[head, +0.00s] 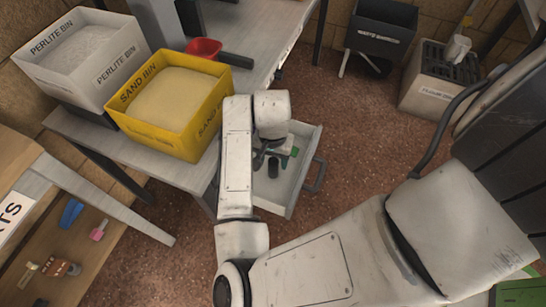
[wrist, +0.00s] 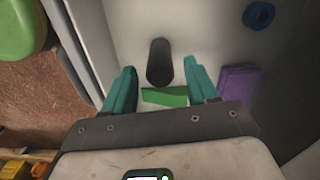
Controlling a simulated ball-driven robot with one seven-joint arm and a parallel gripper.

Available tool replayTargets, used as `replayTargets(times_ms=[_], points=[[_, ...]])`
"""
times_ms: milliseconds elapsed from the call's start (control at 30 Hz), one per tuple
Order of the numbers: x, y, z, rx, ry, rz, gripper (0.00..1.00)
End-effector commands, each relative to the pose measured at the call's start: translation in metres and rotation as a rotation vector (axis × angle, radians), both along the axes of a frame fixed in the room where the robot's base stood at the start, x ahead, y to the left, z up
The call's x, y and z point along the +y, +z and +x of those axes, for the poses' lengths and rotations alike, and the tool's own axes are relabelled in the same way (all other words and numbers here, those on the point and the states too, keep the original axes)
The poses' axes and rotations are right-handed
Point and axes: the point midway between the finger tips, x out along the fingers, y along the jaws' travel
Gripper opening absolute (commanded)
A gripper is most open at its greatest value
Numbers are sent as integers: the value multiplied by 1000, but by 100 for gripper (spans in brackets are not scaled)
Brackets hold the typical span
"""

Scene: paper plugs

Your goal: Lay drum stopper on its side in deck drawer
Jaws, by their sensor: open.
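The deck drawer (head: 299,178) stands pulled out from the grey bench, and its pale floor (wrist: 212,32) fills much of the wrist view. A dark cylinder, which I take for the drum stopper (wrist: 160,60), is in the drawer; it also shows in the head view (head: 273,168). I cannot tell surely whether it lies or stands. My gripper (wrist: 160,70) is open over the drawer, its teal fingers on either side of the cylinder's near end, with gaps. In the head view my arm partly hides the gripper.
A green block (wrist: 165,97) lies between the fingers, nearer my palm. A purple block (wrist: 238,82) and a blue ring (wrist: 259,14) are to the right in the drawer. The yellow sand bin (head: 165,110), perlite bin (head: 82,55) and red bowl (head: 203,48) stand on the bench.

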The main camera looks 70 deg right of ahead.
Motion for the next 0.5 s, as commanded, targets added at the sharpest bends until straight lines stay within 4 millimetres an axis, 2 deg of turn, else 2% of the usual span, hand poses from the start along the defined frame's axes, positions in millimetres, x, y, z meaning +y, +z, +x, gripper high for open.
replayTargets(times_ms=[267,367,500], points=[[0,7,0,-1,-1,-1,58],[0,21,0,-2,-2,-1,58],[-1,50,0,-2,-2,-3,58]])
